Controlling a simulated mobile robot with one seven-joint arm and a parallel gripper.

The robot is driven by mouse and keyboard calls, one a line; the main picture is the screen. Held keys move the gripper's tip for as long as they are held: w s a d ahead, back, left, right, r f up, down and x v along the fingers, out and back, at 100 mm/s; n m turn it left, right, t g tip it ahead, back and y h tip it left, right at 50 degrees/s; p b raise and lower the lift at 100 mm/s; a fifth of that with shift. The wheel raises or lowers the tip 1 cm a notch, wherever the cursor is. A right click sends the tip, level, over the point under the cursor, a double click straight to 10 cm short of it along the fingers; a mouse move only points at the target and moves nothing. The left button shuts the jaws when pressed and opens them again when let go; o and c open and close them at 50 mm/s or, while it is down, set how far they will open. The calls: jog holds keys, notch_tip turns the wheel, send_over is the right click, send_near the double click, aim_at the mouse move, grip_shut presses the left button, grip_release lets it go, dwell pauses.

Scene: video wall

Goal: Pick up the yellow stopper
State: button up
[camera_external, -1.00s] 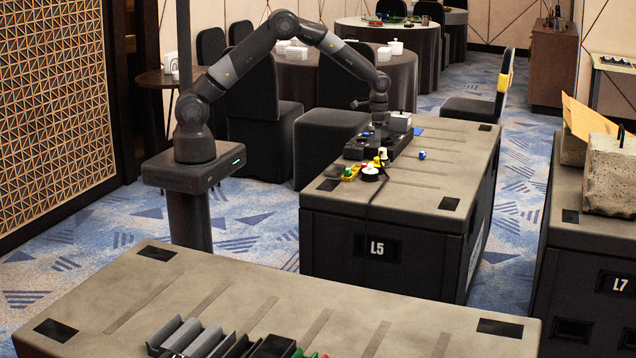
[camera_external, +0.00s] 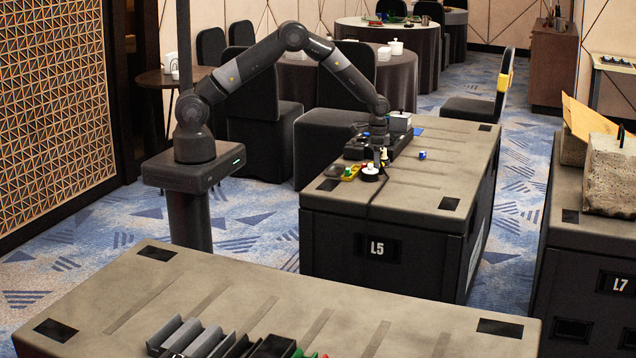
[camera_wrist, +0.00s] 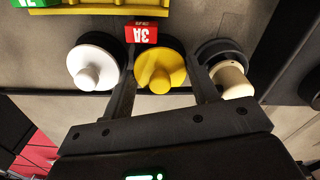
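The yellow stopper (camera_wrist: 155,74), a disc with a round knob, sits in a dark round holder in the wrist view. My gripper (camera_wrist: 162,66) is open, with one finger on each side of the yellow stopper. I cannot tell whether the fingers touch it. A white stopper (camera_wrist: 88,80) is just left of the left finger, and a cream stopper (camera_wrist: 232,80) is just right of the right finger. In the external view my gripper (camera_external: 379,160) points down over the case labelled L5, and the yellow stopper is mostly hidden behind it.
A red block marked 3A (camera_wrist: 141,33) lies beside the yellow stopper, near a yellow rack (camera_wrist: 90,8) and a green block (camera_wrist: 36,3). A blue-and-white item (camera_external: 422,155) stands to the right on the L5 case (camera_external: 430,185), whose right side is mostly clear.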

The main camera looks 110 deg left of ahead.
jog(key=c, duration=0.4)
jog(key=shift+r, duration=0.1)
